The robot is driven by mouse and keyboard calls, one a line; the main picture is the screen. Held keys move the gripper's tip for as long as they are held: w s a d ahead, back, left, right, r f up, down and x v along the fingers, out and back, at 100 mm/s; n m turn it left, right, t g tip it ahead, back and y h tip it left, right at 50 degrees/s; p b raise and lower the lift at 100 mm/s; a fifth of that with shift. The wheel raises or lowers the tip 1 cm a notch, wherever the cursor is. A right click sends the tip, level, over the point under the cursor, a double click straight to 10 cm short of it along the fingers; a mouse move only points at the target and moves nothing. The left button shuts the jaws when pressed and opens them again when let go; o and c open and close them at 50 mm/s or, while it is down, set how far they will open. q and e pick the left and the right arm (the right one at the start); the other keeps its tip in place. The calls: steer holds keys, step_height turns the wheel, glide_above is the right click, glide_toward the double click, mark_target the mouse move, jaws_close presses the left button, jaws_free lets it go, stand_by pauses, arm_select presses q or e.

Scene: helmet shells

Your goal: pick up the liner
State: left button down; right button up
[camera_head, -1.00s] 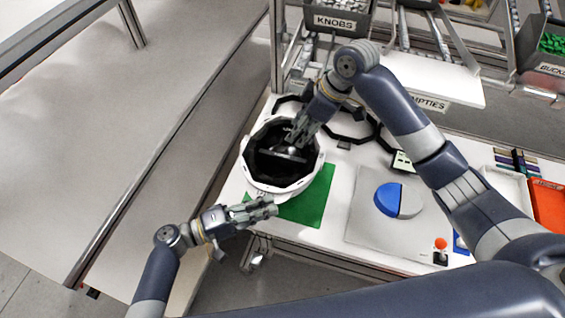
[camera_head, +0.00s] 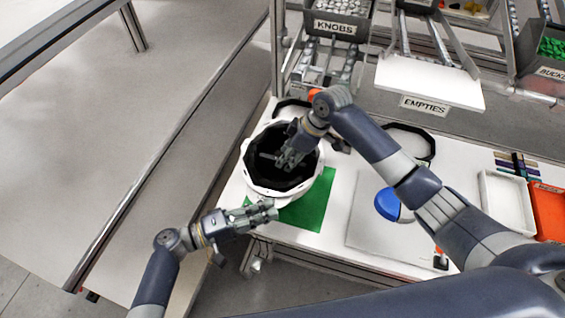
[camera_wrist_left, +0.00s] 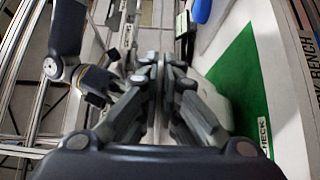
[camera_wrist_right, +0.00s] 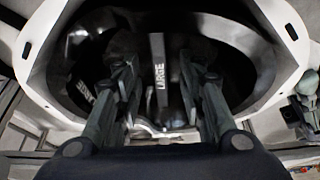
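The white helmet shell (camera_head: 248,178) stands open side up on the green mat (camera_head: 312,205). Its inside is black; I cannot tell there where liner and shell part. My right gripper (camera_head: 284,161) reaches down into the shell. Its fingers (camera_wrist_right: 158,65) are open, one on each side of the bar, with gaps. My left gripper (camera_head: 270,208) is at the shell's near side, fingertips together (camera_wrist_left: 161,62); nothing shows between them.
A black octagonal ring (camera_head: 425,135) lies behind my right arm. A grey board (camera_head: 380,235) with a blue piece (camera_head: 386,204), a white tray (camera_head: 505,200) and an orange bin (camera_head: 548,210) are to the right. The EMPTIES shelf (camera_head: 425,80) overhangs the back.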

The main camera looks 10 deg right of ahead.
mark_target(288, 161)
steer(key=shift+w+a+f, duration=0.1)
steer(key=shift+a+f, duration=0.05)
steer(key=shift+f, duration=0.35)
jaws_close()
steer(key=shift+r, duration=0.1)
step_height(288, 161, up, 10)
stand_by(0.3)
